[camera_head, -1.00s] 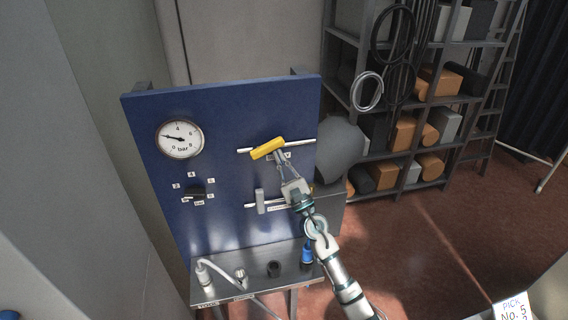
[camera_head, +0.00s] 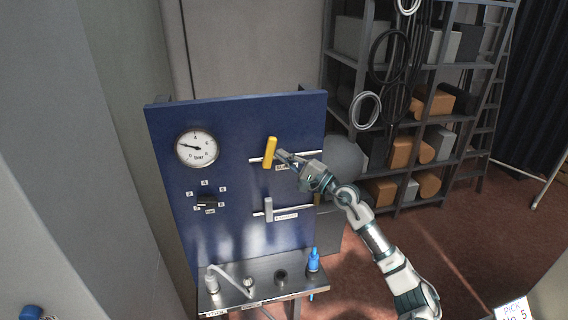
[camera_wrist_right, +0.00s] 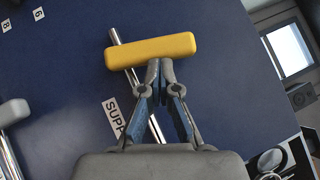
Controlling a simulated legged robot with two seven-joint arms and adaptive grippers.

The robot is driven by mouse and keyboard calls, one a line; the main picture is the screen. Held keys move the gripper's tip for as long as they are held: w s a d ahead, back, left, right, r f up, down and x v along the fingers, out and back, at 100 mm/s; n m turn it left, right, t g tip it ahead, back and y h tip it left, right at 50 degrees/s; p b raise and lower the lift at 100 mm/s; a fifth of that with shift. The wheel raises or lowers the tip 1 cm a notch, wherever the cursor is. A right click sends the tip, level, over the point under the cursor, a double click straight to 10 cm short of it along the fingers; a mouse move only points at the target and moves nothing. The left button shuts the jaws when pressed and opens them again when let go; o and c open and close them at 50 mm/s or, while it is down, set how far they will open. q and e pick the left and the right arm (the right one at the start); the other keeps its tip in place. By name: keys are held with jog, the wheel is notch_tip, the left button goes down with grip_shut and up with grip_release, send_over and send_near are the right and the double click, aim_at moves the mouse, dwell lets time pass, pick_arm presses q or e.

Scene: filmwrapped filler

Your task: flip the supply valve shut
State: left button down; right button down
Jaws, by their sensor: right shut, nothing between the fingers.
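The yellow supply valve handle (camera_head: 270,152) sits on the upper silver pipe (camera_head: 308,154) of the blue panel. It stands nearly upright, across the pipe; the right wrist view also shows the yellow bar (camera_wrist_right: 152,50) crosswise to the pipe. My right gripper (camera_head: 281,156) is at the handle's right side, shut and empty. In the wrist view its fingertips (camera_wrist_right: 160,65) meet at the bar's near edge and appear to touch it. The SUPPLY label (camera_wrist_right: 114,119) is partly hidden by the gripper. My left gripper is not in view.
A grey valve handle (camera_head: 268,209) stands upright on the lower pipe. The gauge (camera_head: 197,148) and black selector knob (camera_head: 207,202) are left. A metal ledge (camera_head: 232,299) below carries fittings, a hose and a blue connector (camera_head: 313,260). A loaded shelf rack (camera_head: 397,110) stands right.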

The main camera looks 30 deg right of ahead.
jog(key=n+g, duration=0.1)
jog(key=r+n, duration=0.1)
jog(key=n+g+p, duration=0.1)
jog(key=shift+w+a+r+g+h, duration=0.25)
jog(key=shift+a+r+g+h, duration=0.05)
jog(key=shift+a+r, duration=0.1)
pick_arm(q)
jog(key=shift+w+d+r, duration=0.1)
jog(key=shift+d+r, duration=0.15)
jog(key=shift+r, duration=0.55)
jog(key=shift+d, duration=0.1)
pick_arm(e)
jog(key=shift+d, duration=0.1)
